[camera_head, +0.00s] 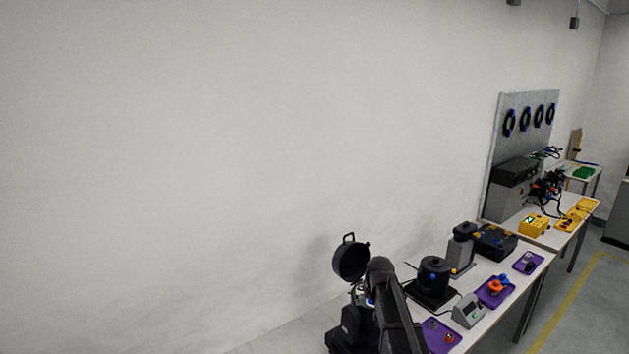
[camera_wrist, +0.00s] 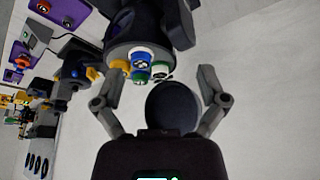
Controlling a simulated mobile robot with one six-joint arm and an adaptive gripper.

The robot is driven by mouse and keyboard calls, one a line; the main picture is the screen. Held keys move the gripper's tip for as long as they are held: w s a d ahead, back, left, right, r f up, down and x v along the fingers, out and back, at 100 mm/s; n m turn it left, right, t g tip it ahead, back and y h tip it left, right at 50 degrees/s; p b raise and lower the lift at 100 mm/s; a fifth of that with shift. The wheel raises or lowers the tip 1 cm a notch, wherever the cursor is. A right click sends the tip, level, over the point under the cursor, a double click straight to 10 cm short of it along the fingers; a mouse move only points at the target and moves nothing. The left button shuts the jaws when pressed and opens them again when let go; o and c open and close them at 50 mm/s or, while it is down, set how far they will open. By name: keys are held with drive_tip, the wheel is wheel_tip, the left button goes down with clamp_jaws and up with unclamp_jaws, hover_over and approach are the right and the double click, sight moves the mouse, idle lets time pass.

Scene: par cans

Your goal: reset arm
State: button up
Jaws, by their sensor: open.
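My gripper (camera_wrist: 162,76) is in the wrist view, its two grey fingers spread wide on either side, open. A dark cylinder with yellow, white, blue and green round fittings (camera_wrist: 141,58) fills the upper middle beyond the fingers. A dark round disc (camera_wrist: 172,110) shows between the fingers; I cannot tell what it belongs to. In the head view my dark arm rises at the bottom middle, in front of the near table's left end. A black round can with a loop handle (camera_head: 350,262) shows beside the arm; whether they touch is unclear. The fingers cannot be made out there.
The near table (camera_head: 506,312) holds a black cylinder on a dark base (camera_head: 433,278), a grey stand (camera_head: 461,248), a black case (camera_head: 495,241), a grey box (camera_head: 468,311) and purple trays (camera_head: 492,298). Farther right is a yellow box (camera_head: 534,225). Bare wall fills the left.

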drive_tip(key=s+f+g+b, duration=0.2)
drive_tip(key=s+f+b, duration=0.5)
drive_tip(key=s, duration=0.6)
drive_tip(key=s+f+g+b, duration=0.2)
drive_tip(key=s+f+b, duration=0.6)
drive_tip(key=s, duration=0.6)
wheel_tip(320, 180, down, 2)
drive_tip(key=shift+a+b, duration=0.15)
drive_tip(key=shift+b, duration=0.15)
drive_tip(key=shift+s, duration=0.1)
